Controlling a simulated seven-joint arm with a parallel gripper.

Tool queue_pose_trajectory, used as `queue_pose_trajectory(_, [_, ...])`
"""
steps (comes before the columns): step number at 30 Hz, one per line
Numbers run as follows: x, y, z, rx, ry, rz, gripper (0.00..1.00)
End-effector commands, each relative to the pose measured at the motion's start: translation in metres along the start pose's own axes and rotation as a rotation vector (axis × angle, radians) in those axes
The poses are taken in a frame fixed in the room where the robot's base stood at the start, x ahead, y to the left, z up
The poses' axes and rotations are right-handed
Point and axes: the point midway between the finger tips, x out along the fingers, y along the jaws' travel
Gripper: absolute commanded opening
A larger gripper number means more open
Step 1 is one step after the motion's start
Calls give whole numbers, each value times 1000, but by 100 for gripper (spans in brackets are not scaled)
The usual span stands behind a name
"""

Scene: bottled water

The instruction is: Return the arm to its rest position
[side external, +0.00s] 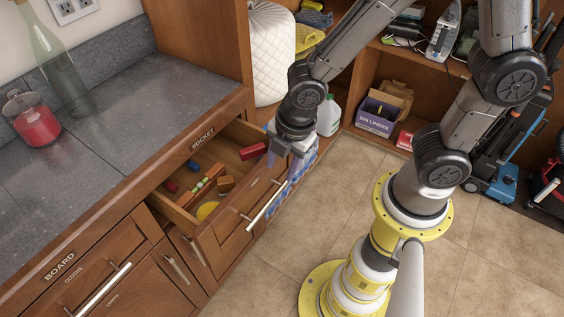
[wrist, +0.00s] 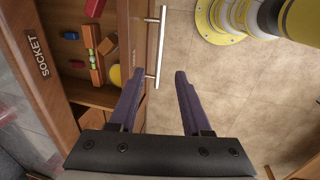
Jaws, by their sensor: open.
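My gripper (wrist: 158,100) is open and empty in the wrist view, its two dark fingers apart with bare floor and the drawer front's edge beyond them. In the side external view my gripper (side external: 287,158) hangs at the right end of the open drawer (side external: 232,222), above the pack of bottled water (side external: 301,160). The pack is wrapped in blue-tinted film and is partly hidden by my gripper and wrist. The drawer's bar handle (wrist: 156,45) shows just beyond the left fingertip in the wrist view.
The open drawer holds a red block (side external: 253,151), a green level (side external: 207,185), a yellow disc (side external: 207,211) and other small things. A grey counter (side external: 120,120) with a red jar (side external: 33,120) lies left. Shelves with a bin liners box (side external: 377,115) stand behind. Tiled floor (side external: 265,272) is clear.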

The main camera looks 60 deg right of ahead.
Motion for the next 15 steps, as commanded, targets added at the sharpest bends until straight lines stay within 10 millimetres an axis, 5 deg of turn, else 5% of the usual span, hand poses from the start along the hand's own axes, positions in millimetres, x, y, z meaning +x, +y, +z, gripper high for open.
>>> queue_pose_trajectory(12, [-4, 2, 3, 13, -1, 3, 48])
queue_pose_trajectory(15, [-21, 18, 14, 69, 16, 65, 48])
